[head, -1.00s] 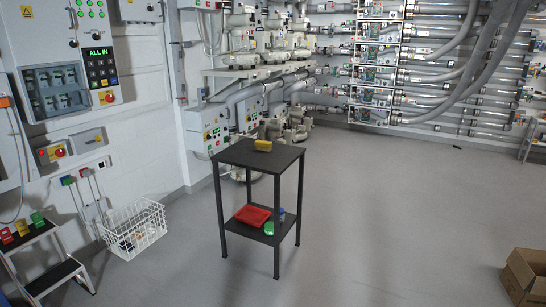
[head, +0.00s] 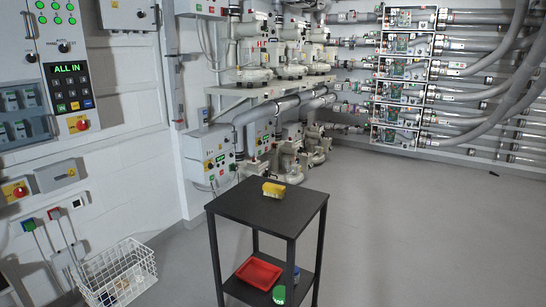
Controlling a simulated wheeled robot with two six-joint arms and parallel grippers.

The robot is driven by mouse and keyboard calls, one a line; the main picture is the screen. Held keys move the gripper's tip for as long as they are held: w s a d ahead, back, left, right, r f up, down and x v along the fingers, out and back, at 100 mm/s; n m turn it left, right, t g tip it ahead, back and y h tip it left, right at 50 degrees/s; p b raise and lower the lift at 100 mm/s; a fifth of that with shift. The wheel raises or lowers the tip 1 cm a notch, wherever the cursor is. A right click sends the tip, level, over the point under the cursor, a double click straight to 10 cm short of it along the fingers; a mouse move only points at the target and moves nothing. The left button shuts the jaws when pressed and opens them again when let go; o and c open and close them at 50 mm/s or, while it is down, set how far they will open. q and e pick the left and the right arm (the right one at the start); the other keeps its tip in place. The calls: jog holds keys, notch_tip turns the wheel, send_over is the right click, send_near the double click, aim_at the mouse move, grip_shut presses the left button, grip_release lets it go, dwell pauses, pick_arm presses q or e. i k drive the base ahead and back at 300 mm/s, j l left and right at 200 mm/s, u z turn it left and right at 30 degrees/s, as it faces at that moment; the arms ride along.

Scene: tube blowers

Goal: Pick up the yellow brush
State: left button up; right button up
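The yellow brush (head: 274,189) lies on the top of a small black two-tier table (head: 240,207), near its far edge. It looks like a yellow block with a paler underside; its bristles are too small to make out. Nothing touches it except the table top. Neither of my grippers shows in the head view.
The table's lower shelf holds a red tray (head: 259,272), a green item (head: 279,294) and a partly hidden blue item. A white wire basket (head: 118,273) stands by the left wall. Machines and pipes line the back. The floor (head: 430,230) right of the table is clear.

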aim_at(275, 190)
jog(key=i+l, duration=0.3)
jog(key=i, duration=0.15)
jog(key=i+l, duration=0.3)
jog(key=i, duration=0.2)
jog(key=i+l, duration=0.3)
jog(key=i, duration=0.15)
